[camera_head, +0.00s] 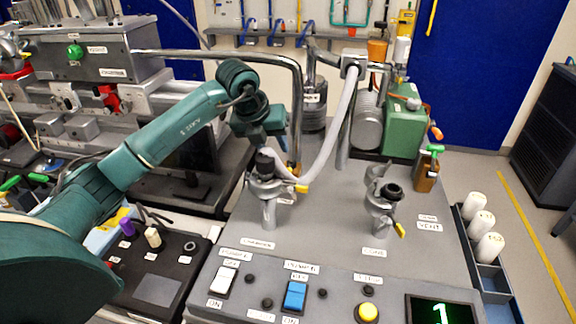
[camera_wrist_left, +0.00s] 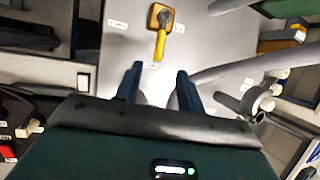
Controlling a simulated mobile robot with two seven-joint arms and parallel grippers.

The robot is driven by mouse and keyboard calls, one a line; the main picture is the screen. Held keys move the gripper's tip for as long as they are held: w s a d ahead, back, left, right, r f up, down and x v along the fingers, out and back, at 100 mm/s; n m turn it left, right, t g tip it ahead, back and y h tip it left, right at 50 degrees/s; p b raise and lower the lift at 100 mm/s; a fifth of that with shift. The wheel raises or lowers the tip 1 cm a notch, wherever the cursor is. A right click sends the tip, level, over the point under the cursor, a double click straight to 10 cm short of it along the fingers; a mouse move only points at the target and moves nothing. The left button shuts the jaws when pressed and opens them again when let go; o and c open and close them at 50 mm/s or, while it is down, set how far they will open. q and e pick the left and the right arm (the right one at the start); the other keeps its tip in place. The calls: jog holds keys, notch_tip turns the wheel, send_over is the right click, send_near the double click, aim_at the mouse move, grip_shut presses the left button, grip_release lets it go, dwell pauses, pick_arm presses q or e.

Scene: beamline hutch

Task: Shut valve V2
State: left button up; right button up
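Two metal valve fittings with dark tops and yellow levers stand on the grey panel (camera_head: 330,220). The left fitting (camera_head: 268,212) has its yellow lever (camera_head: 299,188) pointing right; the right fitting (camera_head: 381,212) has its lever (camera_head: 400,230) pointing down to the right. The labels are too small to read, so I cannot tell which is V2. My left gripper (camera_head: 264,142) is above and close to the left fitting. In the left wrist view it (camera_wrist_left: 158,85) is open and empty. A yellow lever (camera_wrist_left: 160,46) shows ahead of its fingertips, apart from them. My right gripper is not in view.
A grey hose (camera_head: 334,135) and a bent metal pipe (camera_head: 292,75) run close by my left gripper. A green box (camera_head: 402,125) stands behind the panel. Buttons and a display (camera_head: 440,309) line its front. White cylinders (camera_head: 490,246) stand at the right.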

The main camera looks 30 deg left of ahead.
aim_at(287, 171)
pick_arm(q)
jog(key=p+x, duration=0.1)
jog(key=x, duration=1)
jog(key=shift+c, duration=0.5)
grip_shut()
